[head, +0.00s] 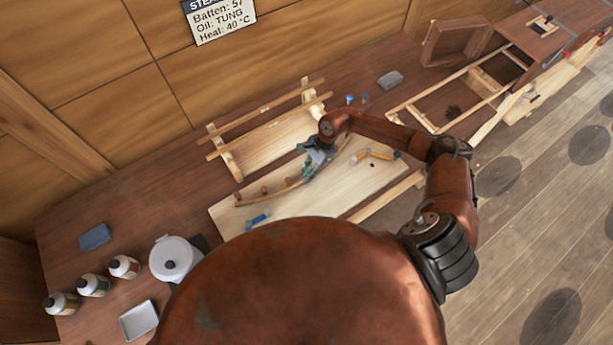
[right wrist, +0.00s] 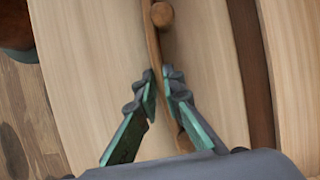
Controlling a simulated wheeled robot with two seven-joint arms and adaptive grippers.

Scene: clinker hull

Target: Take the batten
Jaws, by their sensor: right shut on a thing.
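A thin, curved brown wooden batten (head: 283,190) lies along the pale board (head: 235,218) on the bench. My right gripper (head: 312,165) reaches down to it near its right part. In the right wrist view, my right gripper's green and grey fingers (right wrist: 162,78) are closed on either side of the batten (right wrist: 152,48). A round wooden peg (right wrist: 162,15) stands against it ahead of the fingers, and another (right wrist: 184,141) shows behind them. The fingers and arm hide part of the batten in the head view. My left gripper is not in view.
A rack (head: 228,164) with long wooden strips stands behind the board. A yellow-handled hammer (head: 380,155) and a blue tool (head: 257,221) lie on the board. A white pot (head: 173,257), several bottles and a tray (head: 138,320) stand at left. A wooden frame (head: 440,128) is at right.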

